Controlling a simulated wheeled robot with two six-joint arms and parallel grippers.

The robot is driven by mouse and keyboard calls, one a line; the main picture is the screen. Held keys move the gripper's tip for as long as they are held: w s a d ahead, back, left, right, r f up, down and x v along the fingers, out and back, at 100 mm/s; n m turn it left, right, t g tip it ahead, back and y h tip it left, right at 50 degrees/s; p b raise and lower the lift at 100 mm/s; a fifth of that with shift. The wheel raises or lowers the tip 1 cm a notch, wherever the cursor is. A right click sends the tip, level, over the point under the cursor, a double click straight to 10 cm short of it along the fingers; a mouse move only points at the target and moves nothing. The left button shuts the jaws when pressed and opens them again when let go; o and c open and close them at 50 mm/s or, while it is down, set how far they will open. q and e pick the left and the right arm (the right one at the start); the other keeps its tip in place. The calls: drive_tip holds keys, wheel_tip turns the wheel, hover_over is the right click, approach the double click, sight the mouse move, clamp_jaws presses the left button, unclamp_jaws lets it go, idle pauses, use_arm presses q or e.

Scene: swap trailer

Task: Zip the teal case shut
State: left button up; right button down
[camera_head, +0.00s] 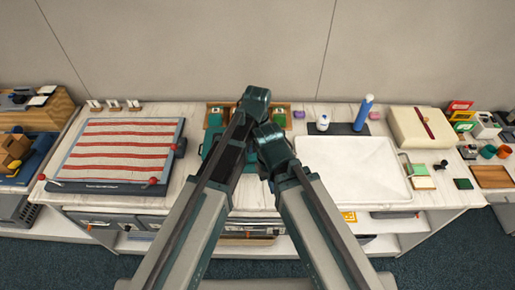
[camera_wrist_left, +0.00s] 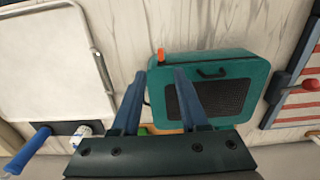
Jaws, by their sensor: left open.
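The teal case (camera_wrist_left: 255,75) lies flat on the counter in the left wrist view, with a dark mesh panel and a small black handle. An orange tab (camera_wrist_left: 161,54) stands up at its upper left corner. My left gripper (camera_wrist_left: 160,76) is open and empty, with the tab just beyond and between its fingertips in the picture. Its right finger overlaps the case; I cannot tell if they touch. In the head view the case (camera_head: 210,142) is partly hidden behind my left arm. My right arm reaches in beside the left, but its jaws do not show.
A white tray (camera_head: 352,190) lies right of the arms, and a red-striped board (camera_head: 80,181) left of the case. A wooden organizer (camera_head: 287,106) is behind. A blue bottle (camera_head: 363,113) and a white bottle (camera_head: 323,122) stand behind the tray. Counter space near the case is narrow.

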use_arm(q)
wheel_tip(320, 180, up, 5)
drive_tip(key=p, duration=0.4)
use_arm(e)
wheel_tip(320, 180, up, 5)
drive_tip(key=shift+r, duration=0.1)
